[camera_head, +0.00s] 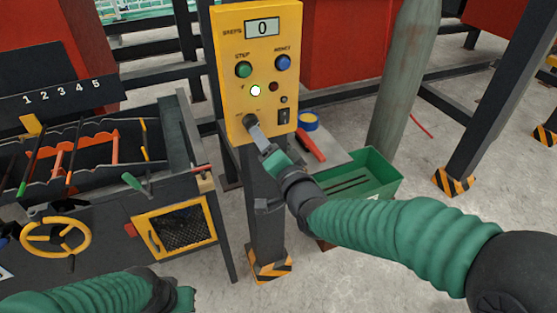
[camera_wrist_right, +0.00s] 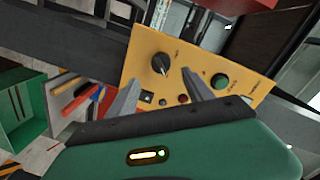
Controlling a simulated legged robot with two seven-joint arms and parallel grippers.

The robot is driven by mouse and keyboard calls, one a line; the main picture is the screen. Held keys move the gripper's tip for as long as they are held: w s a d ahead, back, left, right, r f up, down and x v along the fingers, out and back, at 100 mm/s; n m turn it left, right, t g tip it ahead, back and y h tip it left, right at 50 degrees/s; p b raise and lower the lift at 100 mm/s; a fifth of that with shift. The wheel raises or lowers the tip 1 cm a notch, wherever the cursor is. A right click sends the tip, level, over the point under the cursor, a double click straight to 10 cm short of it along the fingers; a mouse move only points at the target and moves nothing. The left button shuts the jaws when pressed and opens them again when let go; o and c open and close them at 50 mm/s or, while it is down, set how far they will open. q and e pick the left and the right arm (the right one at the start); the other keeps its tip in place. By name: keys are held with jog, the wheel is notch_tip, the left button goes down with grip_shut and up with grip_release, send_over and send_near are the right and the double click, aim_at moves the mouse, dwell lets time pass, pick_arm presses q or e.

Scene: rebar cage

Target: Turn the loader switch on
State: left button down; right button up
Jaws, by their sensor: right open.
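A yellow control panel (camera_head: 232,65) stands on a dark post. A black rotary knob (camera_head: 250,121) is at its lower left; the same knob (camera_wrist_right: 160,64) shows in the wrist view with a light pointer mark. A black rocker switch (camera_head: 284,116) is at its lower right. The labels by both are too small to read, so I cannot tell which is the loader switch. My right gripper (camera_head: 257,136) is open at the panel's lower edge, its fingers either side of the knob in the wrist view; contact is unclear. My left gripper (camera_head: 185,298) is low, its fingers not clear.
The panel has a display (camera_head: 262,27) reading 0, a green button (camera_head: 243,70), a blue button (camera_head: 283,62) and a lit white lamp (camera_head: 255,91). A green bin (camera_head: 375,172) and red-handled tool (camera_head: 311,146) lie right of the post. A black workbench (camera_head: 95,200) stands left.

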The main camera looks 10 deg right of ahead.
jog(key=v, duration=0.8)
jog(key=shift+s+p, duration=0.3)
jog(key=shift+p, duration=0.15)
jog(key=shift+d, duration=0.1)
jog(key=s+d+f+n+g+h+p, duration=0.25)
jog(key=s+d+f+g, duration=0.25)
jog(key=f, duration=0.3)
jog(key=s+d+f+n+g+h+p, duration=0.1)
jog(key=s+d+f+n+g+h, duration=0.2)
jog(key=d+f, duration=0.4)
jog(key=s+d+f+n+g, duration=0.2)
jog(key=s+f+g, duration=0.3)
jog(key=s, duration=0.5)
jog(key=shift+s+f+g+p, duration=0.15)
jog(key=shift+s+g+p, duration=0.05)
jog(key=shift+g+p, duration=0.2)
